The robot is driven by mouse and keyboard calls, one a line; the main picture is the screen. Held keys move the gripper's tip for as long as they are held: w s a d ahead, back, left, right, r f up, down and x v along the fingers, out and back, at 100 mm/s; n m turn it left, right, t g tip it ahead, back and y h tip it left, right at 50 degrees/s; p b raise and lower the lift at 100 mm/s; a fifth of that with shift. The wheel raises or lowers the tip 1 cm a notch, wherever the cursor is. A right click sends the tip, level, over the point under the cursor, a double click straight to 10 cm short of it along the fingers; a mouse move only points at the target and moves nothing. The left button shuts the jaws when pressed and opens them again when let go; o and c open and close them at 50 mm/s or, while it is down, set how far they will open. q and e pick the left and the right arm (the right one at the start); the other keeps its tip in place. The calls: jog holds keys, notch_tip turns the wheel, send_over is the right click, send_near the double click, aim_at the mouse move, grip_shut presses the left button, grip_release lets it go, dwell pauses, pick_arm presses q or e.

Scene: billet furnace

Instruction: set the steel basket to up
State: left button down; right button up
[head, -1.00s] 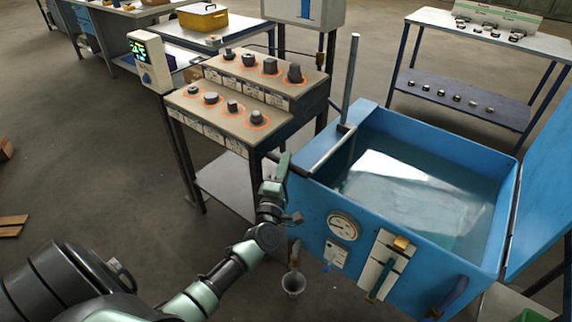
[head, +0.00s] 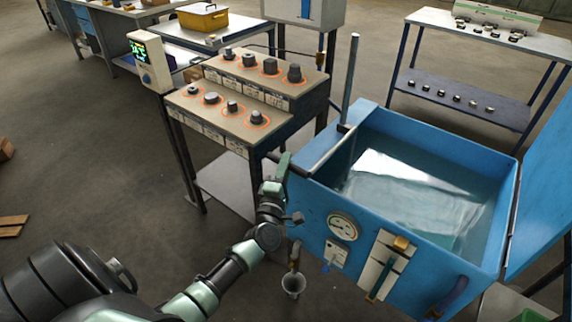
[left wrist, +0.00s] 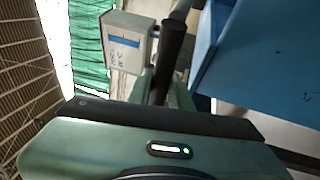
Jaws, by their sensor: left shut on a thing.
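The blue quench tank (head: 318,208) holds clear water with a bright patch on its surface. I cannot make out the steel basket itself under the water. A grey bar (head: 333,151) runs along the tank's left rim, from the foot of an upright grey post (head: 351,80) to a dark handle at the tank's near left corner. My left gripper (head: 283,166) is at this handle, just outside the tank wall. It is shut on the dark handle, which also shows in the left wrist view (left wrist: 173,50). My right gripper is not in view.
A stepped bench (head: 215,110) with several dark metal pieces in orange rings stands left of the tank. The raised blue lid (head: 543,190) stands at the right.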

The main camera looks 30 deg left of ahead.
pick_arm(q)
notch_tip(320, 180, up, 24)
jog(key=p, duration=2)
jog(key=shift+f+p, duration=0.15)
jog(key=shift+p, duration=0.15)
jog(key=c, duration=1.3)
grip_release()
jog(key=b+v, duration=0.2)
jog(key=v, duration=0.6)
